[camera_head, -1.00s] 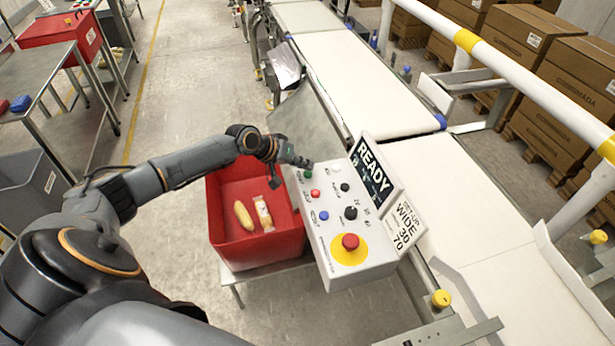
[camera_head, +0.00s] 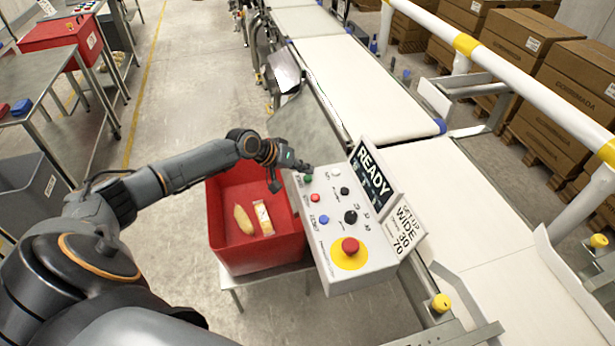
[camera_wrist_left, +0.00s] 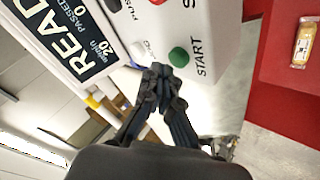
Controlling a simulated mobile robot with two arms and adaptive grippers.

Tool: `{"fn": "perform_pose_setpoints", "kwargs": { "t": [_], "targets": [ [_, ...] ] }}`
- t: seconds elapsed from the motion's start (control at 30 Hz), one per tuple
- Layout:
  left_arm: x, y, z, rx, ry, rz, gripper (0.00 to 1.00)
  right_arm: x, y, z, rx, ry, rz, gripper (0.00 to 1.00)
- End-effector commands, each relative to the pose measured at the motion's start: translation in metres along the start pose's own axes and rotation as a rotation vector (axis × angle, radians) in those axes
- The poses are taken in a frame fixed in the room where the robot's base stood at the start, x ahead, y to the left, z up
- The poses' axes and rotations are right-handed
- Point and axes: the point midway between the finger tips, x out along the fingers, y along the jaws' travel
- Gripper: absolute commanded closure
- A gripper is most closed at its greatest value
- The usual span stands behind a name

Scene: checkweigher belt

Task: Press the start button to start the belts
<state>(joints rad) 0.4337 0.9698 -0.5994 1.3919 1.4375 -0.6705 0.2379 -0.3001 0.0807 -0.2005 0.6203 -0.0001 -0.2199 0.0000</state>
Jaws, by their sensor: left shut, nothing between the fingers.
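The control box (camera_head: 372,262) stands beside the belt, with a display (camera_head: 371,174) reading READY. The green START button (camera_wrist_left: 179,57) shows clearly in the wrist view, its label beside it; it is small in the head view (camera_head: 308,179). My left gripper (camera_wrist_left: 160,72) is shut and empty. Its fingertips are close to the green button, between it and a white button (camera_wrist_left: 146,50) in the wrist view. In the head view the left gripper (camera_head: 306,168) is at the far end of the box's button face. I cannot tell whether it touches the box.
A red emergency button (camera_head: 350,245) on a yellow disc, a blue button (camera_head: 324,219) and black knobs share the panel. A red bin (camera_head: 228,255) with two food items stands left of the box. White belts (camera_head: 365,85) run along the right, empty where visible.

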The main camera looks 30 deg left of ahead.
Motion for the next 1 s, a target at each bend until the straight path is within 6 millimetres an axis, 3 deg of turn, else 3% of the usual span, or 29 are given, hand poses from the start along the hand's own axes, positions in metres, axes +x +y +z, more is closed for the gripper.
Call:
{"fn": "perform_pose_setpoints", "kwargs": {
  "t": [1.0],
  "targets": [
    [0.0069, -0.0051, 0.0053, 0.0, 0.0, 0.0, 1.0, 0.0063, -0.0021, -0.0003, 0.001, 0.001, -0.002, 0.22]
  ]
}}
